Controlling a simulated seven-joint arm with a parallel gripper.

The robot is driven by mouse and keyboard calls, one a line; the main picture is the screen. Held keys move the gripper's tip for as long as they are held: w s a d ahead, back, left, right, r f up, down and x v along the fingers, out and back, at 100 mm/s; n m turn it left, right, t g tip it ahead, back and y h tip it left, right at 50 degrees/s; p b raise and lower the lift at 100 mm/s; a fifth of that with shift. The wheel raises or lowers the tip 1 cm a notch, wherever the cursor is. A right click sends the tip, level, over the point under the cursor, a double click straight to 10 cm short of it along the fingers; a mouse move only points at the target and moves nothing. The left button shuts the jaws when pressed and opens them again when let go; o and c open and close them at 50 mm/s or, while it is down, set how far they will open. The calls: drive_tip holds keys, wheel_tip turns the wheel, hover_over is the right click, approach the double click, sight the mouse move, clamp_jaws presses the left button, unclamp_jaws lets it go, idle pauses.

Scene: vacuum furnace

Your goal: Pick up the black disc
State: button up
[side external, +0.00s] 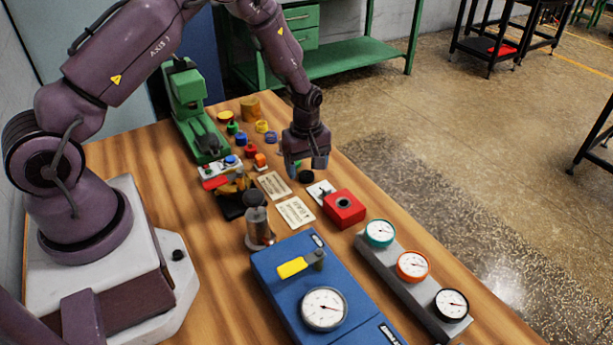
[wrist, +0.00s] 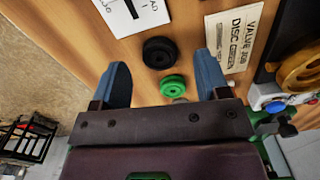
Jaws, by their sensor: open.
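The black disc (wrist: 159,52) lies flat on the wooden table, just beyond the fingertips in the wrist view and roughly centred between them. It has a small hole in its middle. In the side external view the black disc (side external: 306,176) is just below and in front of the fingers. My gripper (wrist: 166,70) is open and empty, with its blue-grey fingers apart. In the side external view my gripper (side external: 306,166) points down over the table. A green disc (wrist: 173,86) lies between the fingers in the wrist view, close to the black one.
A white card (wrist: 133,14) and a "valve job disc" card (wrist: 233,38) flank the black disc. A red box (side external: 344,208), a blue gauge box (side external: 312,285) and a gauge rail (side external: 395,270) stand nearer. Several coloured discs and a green machine (side external: 188,100) stand behind.

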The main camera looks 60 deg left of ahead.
wheel_tip(320, 180, down, 2)
drive_tip(key=shift+f, duration=0.1)
drive_tip(key=c, duration=1)
drive_tip(key=shift+r, duration=0.25)
